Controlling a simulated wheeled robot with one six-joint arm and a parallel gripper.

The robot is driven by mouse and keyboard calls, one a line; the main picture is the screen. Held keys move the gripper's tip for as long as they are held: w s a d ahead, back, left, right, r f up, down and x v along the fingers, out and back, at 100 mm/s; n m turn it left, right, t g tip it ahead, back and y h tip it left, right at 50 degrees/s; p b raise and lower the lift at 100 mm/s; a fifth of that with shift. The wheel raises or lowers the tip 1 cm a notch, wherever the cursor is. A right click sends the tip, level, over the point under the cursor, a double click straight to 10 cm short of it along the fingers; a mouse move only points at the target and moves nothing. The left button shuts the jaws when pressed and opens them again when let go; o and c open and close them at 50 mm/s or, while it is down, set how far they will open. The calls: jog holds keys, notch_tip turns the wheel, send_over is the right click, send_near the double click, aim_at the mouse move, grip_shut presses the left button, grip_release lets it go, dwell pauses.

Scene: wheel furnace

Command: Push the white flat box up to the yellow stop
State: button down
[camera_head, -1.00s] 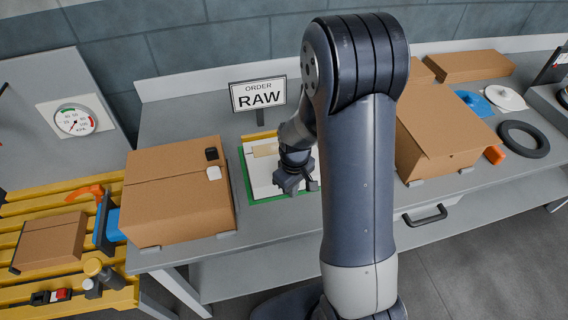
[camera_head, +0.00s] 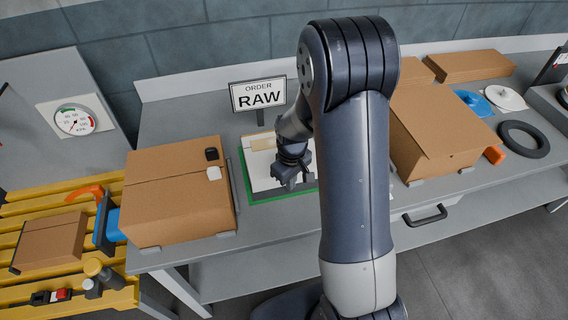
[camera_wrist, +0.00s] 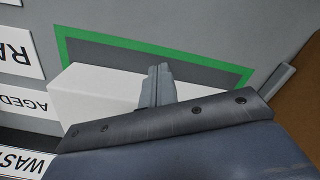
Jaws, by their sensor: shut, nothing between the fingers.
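The white flat box (camera_head: 258,168) lies inside the green-edged area (camera_head: 247,182) on the bench. A tan strip (camera_head: 262,144) shows at its far end. The box also shows in the wrist view (camera_wrist: 95,93), with a grey strip of bench between it and the near green edge. My gripper (camera_head: 287,183) is shut and empty, low at the box's near side. Its fingers show in the wrist view (camera_wrist: 158,85) beside the box; whether they touch it I cannot tell.
A big cardboard box (camera_head: 178,195) stands close on the left, with another (camera_head: 440,125) on the right beyond my arm. The RAW sign (camera_head: 258,96) stands behind the area. Labels such as AGED (camera_wrist: 55,105) show in the wrist view.

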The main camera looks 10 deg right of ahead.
jog(key=shift+w, duration=0.75)
jog(key=shift+s, duration=0.15)
jog(key=shift+s, duration=0.6)
notch_tip(320, 180, up, 7)
jog(key=p, duration=0.4)
jog(key=shift+p, duration=0.3)
notch_tip(320, 180, down, 7)
jog(key=b, duration=0.5)
jog(key=shift+f, duration=0.2)
jog(key=shift+w+r, duration=0.2)
jog(key=shift+w, duration=0.05)
